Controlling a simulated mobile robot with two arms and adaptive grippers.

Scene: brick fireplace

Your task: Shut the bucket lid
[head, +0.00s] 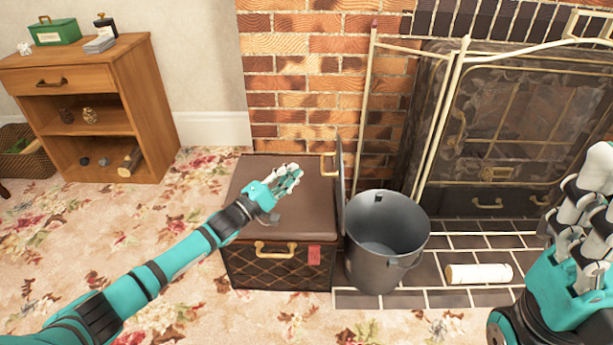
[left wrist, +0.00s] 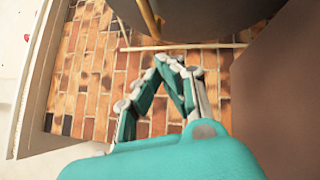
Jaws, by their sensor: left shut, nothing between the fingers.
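The grey metal bucket (head: 386,262) stands upright on the tiled hearth, its mouth open and its inside looking empty. Its lid (head: 341,190) is swung up on the bucket's left side and shows nearly edge-on, between the bucket and the brown chest. My left gripper (head: 294,173) is over the chest's top, left of the lid and apart from it. Its fingers (left wrist: 172,62) meet at the tips in the left wrist view, with nothing between them. My right gripper (head: 588,185) is raised at the right edge, away from the bucket; its finger opening is unclear.
The brown chest (head: 255,212) stands close against the bucket's left. A white roll (head: 478,273) lies on the hearth to the right. A fire screen (head: 500,130) stands behind. A wooden shelf unit (head: 140,85) is at the back left. The carpet in front is clear.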

